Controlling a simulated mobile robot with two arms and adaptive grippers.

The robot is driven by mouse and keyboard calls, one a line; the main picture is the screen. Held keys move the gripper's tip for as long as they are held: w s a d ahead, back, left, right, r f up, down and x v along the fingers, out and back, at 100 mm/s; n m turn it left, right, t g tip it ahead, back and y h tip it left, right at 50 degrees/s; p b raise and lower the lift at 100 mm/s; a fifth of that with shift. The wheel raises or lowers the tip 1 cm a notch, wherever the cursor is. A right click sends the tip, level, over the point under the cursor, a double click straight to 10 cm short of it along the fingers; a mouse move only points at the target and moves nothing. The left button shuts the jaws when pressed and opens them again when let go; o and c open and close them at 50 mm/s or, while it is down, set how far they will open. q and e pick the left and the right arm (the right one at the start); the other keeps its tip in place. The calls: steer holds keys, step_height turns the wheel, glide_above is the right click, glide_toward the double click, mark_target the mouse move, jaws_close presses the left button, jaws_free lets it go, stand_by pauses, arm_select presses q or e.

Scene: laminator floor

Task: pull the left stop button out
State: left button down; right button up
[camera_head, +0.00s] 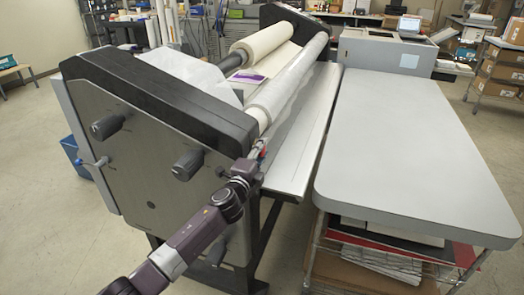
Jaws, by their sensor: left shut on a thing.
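The laminator (160,170) stands at the left of the picture, with a black top rail and a grey side panel. My left arm comes in from the bottom left, and its gripper (258,150) is at the near front corner of the machine, below the clear roll. A small bit of red, the left stop button (263,153), shows at the fingertips. The gripper is shut on it. The fingers hide most of the button, so I cannot tell how far out it sits. My right gripper is not in view.
A grey table (420,150) fills the right side, over a wire rack (380,255) with boards and paper. Black knobs (187,165) stick out of the side panel near my arm. A blue bin (75,152) is behind at left. Open floor (40,220) lies at left.

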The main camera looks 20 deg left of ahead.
arm_select(q)
steer(key=shift+d+f, duration=0.1)
steer(key=shift+d, duration=0.55)
steer(key=c, duration=1.4)
jaws_free()
steer(key=shift+d, duration=0.1)
steer(key=s, duration=1.2)
steer(key=shift+a, duration=0.2)
